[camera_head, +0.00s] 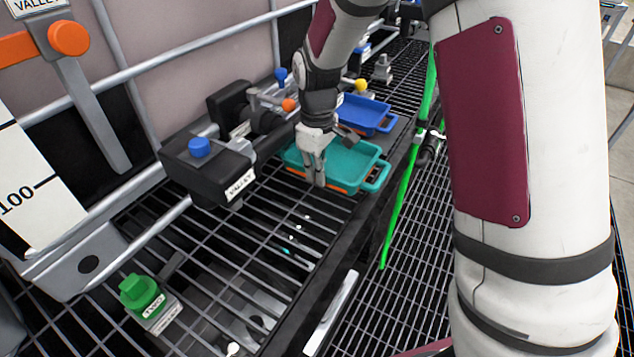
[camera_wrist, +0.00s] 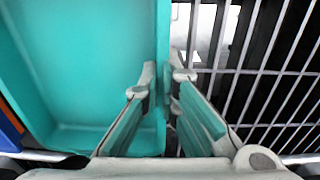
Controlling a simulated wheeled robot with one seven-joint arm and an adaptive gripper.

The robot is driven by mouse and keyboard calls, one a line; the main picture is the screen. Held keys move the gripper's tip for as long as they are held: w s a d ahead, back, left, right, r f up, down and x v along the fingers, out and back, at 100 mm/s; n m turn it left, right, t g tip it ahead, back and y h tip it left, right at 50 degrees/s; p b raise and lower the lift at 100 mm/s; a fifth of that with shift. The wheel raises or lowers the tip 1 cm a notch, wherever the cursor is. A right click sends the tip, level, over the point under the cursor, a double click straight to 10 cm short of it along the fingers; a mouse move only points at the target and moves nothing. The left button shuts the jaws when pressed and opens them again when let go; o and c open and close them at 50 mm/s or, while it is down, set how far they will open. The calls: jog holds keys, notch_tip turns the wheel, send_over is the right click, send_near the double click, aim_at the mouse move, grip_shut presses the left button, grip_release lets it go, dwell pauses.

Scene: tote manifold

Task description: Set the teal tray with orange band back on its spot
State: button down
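The teal tray (camera_head: 350,158) with an orange band low on its side is in the middle of the head view, over the dark grating shelf near its front edge. I cannot tell whether it rests on the grating or hangs just above it. My gripper (camera_head: 318,184) points down at the tray's near left wall. In the wrist view, the teal tray (camera_wrist: 90,70) fills the left side, and my gripper (camera_wrist: 164,78) has one finger on each side of its wall, closed on it. The tray's underside is hidden. I cannot pick out a marked spot for it.
A blue tray (camera_head: 366,114) lies just behind the teal one. Black valve blocks (camera_head: 208,165) with a blue knob stand to the left. A green tagged knob (camera_head: 140,292) is at the front left. The grating (camera_head: 255,235) in front of the tray is mostly clear.

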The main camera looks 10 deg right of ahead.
jog(key=shift+f, duration=1.6)
jog(key=shift+f+b, duration=0.15)
jog(key=shift+b, duration=0.2)
jog(key=c, duration=1.8)
grip_release()
jog(key=shift+s, duration=0.1)
notch_tip(320, 180, up, 12)
jog(key=p, duration=0.2)
jog(key=shift+r, duration=0.2)
